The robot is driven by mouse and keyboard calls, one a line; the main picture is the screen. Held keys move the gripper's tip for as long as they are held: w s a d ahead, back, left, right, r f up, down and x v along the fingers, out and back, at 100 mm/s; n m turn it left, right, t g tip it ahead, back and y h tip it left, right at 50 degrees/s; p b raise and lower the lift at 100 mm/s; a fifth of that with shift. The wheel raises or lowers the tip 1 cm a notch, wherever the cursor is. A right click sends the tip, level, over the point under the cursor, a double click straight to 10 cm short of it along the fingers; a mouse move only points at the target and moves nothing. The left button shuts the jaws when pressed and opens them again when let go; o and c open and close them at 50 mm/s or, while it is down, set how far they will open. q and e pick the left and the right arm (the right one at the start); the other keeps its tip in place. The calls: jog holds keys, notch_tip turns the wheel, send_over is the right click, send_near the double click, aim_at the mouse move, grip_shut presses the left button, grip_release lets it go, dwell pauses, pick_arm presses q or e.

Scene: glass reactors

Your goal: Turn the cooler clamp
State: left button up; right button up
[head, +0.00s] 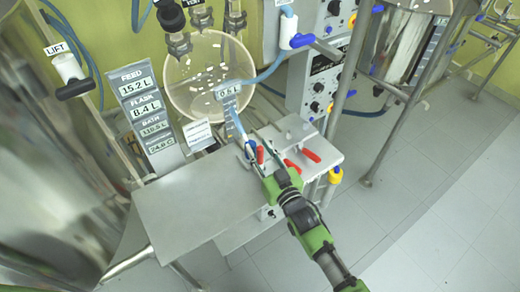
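My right gripper (254,144) reaches in from the bottom right over the metal bench. Its two thin fingers look spread apart. A red clamp handle (260,154) and a blue fitting (250,151) show between or just beside the fingers; contact cannot be made out. Two more red handles, one lying low (292,166) and one further right (311,155), are on the plate to the right of the gripper. No label shows which one is the cooler clamp. My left gripper is not in view.
A clear glass vessel (193,85) with pale pieces stands behind the bench (178,205). A control box with knobs (316,85) and metal posts stand behind right.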

grip_shut()
jog(key=shift+f+b, duration=0.15)
jog(key=shift+b, duration=0.15)
jog(key=t+b, duration=0.1)
jog(key=b, duration=0.2)
jog(key=s+d+t+y+b, duration=0.1)
jog(key=b, duration=0.1)
jog(key=shift+s+f+b, duration=0.25)
jog(key=shift+s+b, duration=0.05)
jog(key=shift+b, duration=0.1)
jog(key=shift+s+d+r+t, duration=0.15)
jog(key=shift+r+t, duration=0.05)
jog(key=shift+t, duration=0.1)
jog(key=shift+o, duration=1.4)
grip_release()
